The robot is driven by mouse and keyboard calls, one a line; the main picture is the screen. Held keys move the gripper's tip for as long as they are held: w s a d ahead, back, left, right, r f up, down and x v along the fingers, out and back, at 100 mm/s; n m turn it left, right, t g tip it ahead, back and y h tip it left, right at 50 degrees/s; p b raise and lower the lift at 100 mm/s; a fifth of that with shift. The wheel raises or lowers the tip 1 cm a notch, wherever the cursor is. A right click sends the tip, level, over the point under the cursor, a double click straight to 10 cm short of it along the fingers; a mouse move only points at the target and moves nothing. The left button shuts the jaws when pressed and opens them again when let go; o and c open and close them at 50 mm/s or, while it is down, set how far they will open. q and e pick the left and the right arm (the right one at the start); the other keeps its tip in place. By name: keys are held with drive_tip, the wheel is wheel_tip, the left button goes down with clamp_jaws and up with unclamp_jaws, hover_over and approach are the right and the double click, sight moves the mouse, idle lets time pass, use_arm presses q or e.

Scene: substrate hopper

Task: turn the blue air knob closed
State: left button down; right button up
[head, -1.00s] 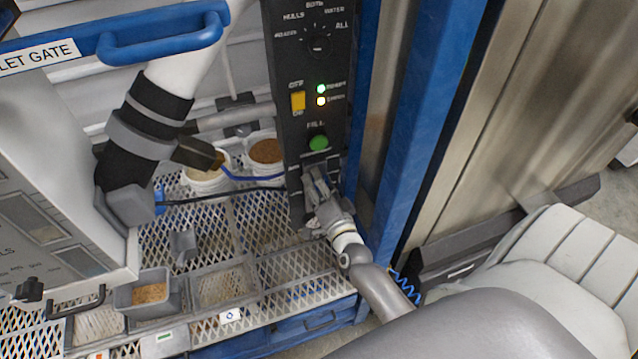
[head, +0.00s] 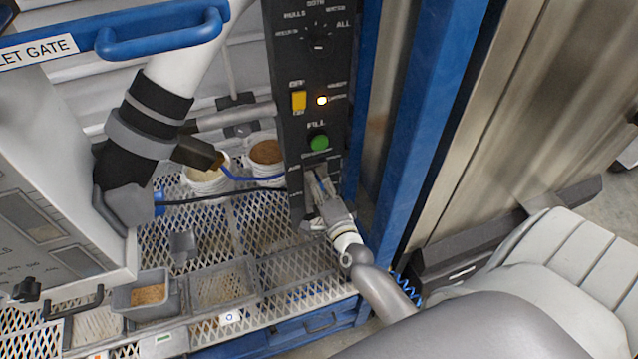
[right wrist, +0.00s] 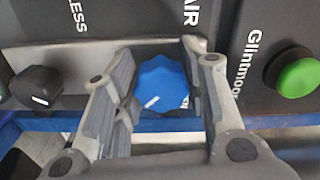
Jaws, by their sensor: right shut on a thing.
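The blue air knob (right wrist: 163,86) sits under the label AIR on the dark control panel (head: 297,125). In the right wrist view its white pointer line slants toward the lower left. My right gripper (right wrist: 166,92) has one finger on each side of the knob and is shut on it. In the head view the right gripper (head: 317,186) is at the lower part of the panel, below the green button, and hides the knob there. My left gripper is not in view.
A green button (head: 318,142) and a yellow switch (head: 298,100) are above the gripper. A black knob (right wrist: 37,86) is beside the blue one in the wrist view. A blue post (head: 412,125) stands close right of the panel. Two buckets stand behind, on mesh.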

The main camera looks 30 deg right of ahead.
drive_tip(key=o, duration=1)
drive_tip(key=shift+s, duration=0.15)
drive_tip(key=v, duration=1.1)
drive_tip(key=shift+s+a, duration=0.2)
drive_tip(key=shift+s, duration=0.2)
drive_tip(key=s+a+f+n+g+y, duration=0.2)
drive_tip(key=s+a+f+n+g, duration=0.15)
drive_tip(key=f, duration=0.65)
drive_tip(key=s+a+f+n+g+y, duration=0.15)
drive_tip(key=s+f+n, duration=0.3)
drive_tip(key=f, duration=0.55)
drive_tip(key=s+a+f+n+g+y, duration=0.1)
drive_tip(key=s+a+f+n+g, duration=0.25)
drive_tip(key=f, duration=0.75)
drive_tip(key=s+d+f+n+g, duration=0.1)
drive_tip(key=s+f+n+g, duration=0.1)
drive_tip(key=s, duration=0.5)
drive_tip(key=s+f+n+g, duration=0.3)
drive_tip(key=s+f+n, duration=0.1)
drive_tip(key=s+f, duration=0.2)
drive_tip(key=s+d+f+n+g, duration=0.1)
drive_tip(key=s+f+n+g, duration=0.2)
drive_tip(key=s+f, duration=0.2)
drive_tip(key=shift+s+d+n+h, duration=0.15)
drive_tip(key=shift+s+d+n, duration=0.05)
drive_tip(key=shift+s, duration=0.55)
drive_tip(key=shift+s+d+n+h, duration=0.1)
drive_tip(key=shift+s+d+n, duration=0.05)
drive_tip(key=shift+s, duration=0.6)
